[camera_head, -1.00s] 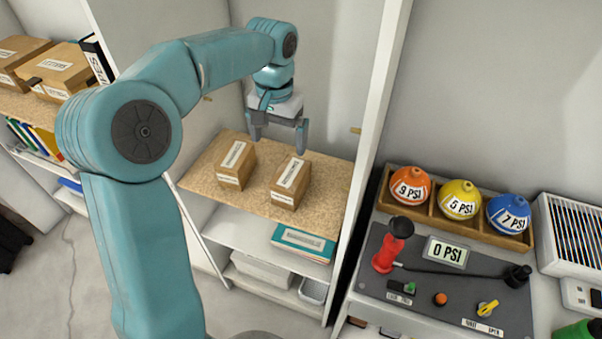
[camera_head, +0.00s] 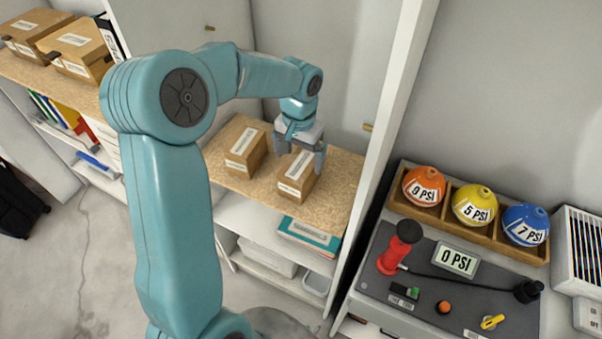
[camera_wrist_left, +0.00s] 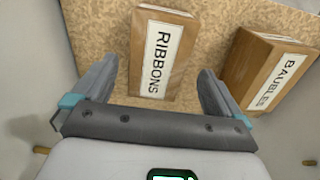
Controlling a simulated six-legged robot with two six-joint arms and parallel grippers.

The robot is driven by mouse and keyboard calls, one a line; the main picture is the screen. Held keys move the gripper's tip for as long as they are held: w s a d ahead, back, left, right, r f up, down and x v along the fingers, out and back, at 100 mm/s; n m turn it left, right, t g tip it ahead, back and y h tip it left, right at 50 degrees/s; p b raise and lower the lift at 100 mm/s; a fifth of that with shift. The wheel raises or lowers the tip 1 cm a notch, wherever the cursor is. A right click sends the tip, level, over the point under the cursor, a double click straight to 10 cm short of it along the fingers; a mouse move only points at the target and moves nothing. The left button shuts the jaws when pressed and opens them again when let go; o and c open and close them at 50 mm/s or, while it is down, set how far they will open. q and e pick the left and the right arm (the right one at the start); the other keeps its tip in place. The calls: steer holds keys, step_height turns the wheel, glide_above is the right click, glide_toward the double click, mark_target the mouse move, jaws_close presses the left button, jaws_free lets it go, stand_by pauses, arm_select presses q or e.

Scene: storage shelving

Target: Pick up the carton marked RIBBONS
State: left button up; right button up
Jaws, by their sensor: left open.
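The carton marked RIBBONS (camera_wrist_left: 155,55) is a brown box with a white label, lying between my left gripper's fingers in the left wrist view. In the head view it is the right-hand carton (camera_head: 296,183) on the speckled shelf board. My left gripper (camera_head: 300,155) is open, pointing down just over that carton; it also shows in the left wrist view (camera_wrist_left: 158,75). The fingers stand on either side of the carton; I cannot tell whether they touch it. A carton marked BAUBLES (camera_wrist_left: 270,72) stands beside it, the left-hand one in the head view (camera_head: 245,150). My right gripper is out of view.
The shelf board (camera_head: 325,205) has a white upright (camera_head: 385,130) close on its right. A teal box (camera_head: 308,234) lies on the level below. More cartons (camera_head: 75,50) stand on the left shelf. A pressure panel (camera_head: 430,275) with coloured balls stands right.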

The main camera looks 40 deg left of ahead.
mark_target(300, 163)
arm_select(q)
steer(key=shift+s+f, duration=0.15)
steer(key=shift+f, duration=0.1)
steer(key=f, duration=0.4)
steer(key=shift+w+d+f+p, duration=0.1)
steer(key=shift+w+p, duration=0.1)
steer(key=shift+p, duration=0.2)
steer(key=shift+s+f, duration=0.1)
steer(key=shift+f, duration=0.25)
steer(key=c, duration=1)
steer(key=shift+c, duration=0.4)
steer(key=shift+r, duration=0.1)
